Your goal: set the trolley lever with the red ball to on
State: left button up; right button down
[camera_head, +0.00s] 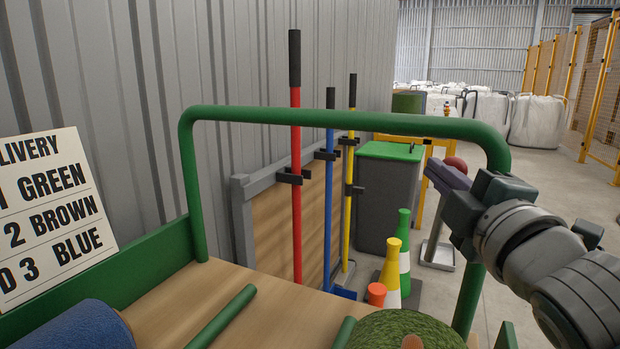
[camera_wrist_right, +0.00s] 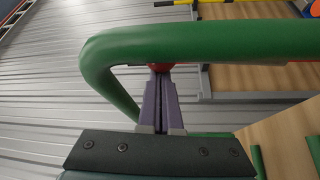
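The trolley's green handle bar (camera_head: 330,118) arches across the head view. A dull red ball (camera_head: 457,163) shows just behind the fingers of my right gripper (camera_head: 436,172), near the right bend of the bar. In the right wrist view the red ball (camera_wrist_right: 160,68) lies just beyond the purple fingertips (camera_wrist_right: 160,76), partly covered by the green bar (camera_wrist_right: 200,45). The fingers lie close together, shut, with nothing seen between them. I cannot tell whether they touch the ball. The lever's shaft and its on/off marks are hidden. My left gripper is not in view.
On the trolley deck lie a blue roll (camera_head: 70,328) and a green turf roll (camera_head: 405,332). A delivery sign (camera_head: 50,215) stands at left. Beyond are long-handled tools (camera_head: 296,180), cones (camera_head: 391,265) and a green-lidded bin (camera_head: 388,200). Open floor (camera_head: 545,190) lies to the right.

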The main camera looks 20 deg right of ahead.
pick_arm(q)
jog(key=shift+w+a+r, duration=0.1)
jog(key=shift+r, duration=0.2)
pick_arm(e)
jog(key=shift+s+d, duration=0.65)
jog(key=shift+s, duration=0.05)
pick_arm(q)
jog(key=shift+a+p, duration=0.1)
jog(key=shift+p, duration=0.2)
